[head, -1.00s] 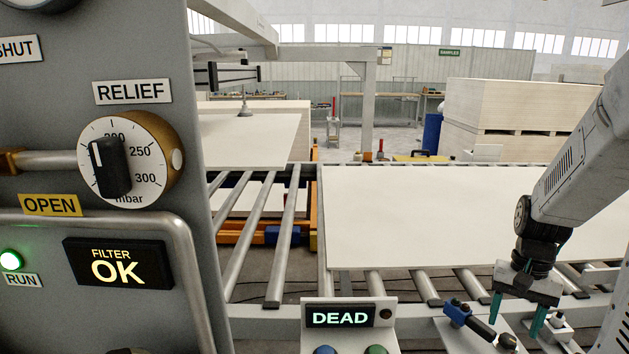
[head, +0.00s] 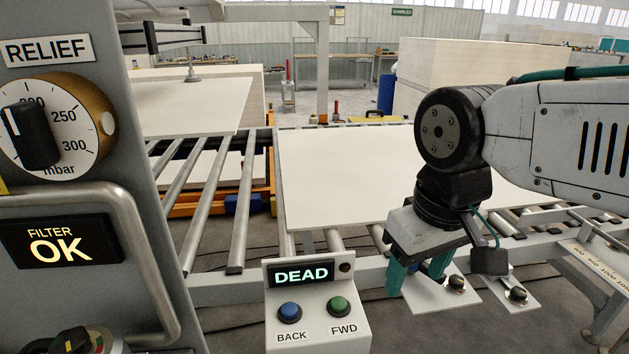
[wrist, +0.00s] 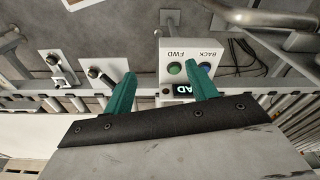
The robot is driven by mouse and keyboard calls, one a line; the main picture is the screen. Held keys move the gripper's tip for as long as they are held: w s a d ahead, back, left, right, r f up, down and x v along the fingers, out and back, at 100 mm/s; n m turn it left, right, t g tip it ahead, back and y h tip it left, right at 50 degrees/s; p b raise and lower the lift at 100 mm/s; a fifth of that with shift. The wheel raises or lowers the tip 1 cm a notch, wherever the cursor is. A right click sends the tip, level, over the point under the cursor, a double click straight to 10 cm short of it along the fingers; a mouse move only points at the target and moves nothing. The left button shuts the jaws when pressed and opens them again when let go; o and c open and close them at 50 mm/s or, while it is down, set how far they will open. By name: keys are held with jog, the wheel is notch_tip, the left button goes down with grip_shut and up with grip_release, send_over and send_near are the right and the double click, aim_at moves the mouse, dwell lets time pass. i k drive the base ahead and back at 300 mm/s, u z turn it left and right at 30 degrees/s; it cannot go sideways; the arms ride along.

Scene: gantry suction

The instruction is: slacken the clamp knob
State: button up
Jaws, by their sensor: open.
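Two small black knobs stand on pale plates along the conveyor's front rail. The nearer knob (head: 456,284) is just right of my gripper, and the other knob (head: 517,294) is further right. In the wrist view they appear left of my fingers, one knob (wrist: 93,73) close to the left finger and one (wrist: 53,57) further out. I cannot tell for sure which is the clamp knob. My gripper (head: 415,284) points down with its teal fingers apart and nothing between them. The wrist view also shows my gripper (wrist: 163,90) open and empty, apart from both knobs.
A control box (head: 318,318) with a DEAD display and BACK and FWD buttons stands left of my gripper. A large pale board (head: 340,180) lies on the rollers behind. A grey cabinet (head: 150,215) with a relief dial fills the left. A marked scale (head: 600,262) is at right.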

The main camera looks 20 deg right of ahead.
aim_at(518, 293)
jog(key=z, duration=1.45)
jog(key=k, duration=0.3)
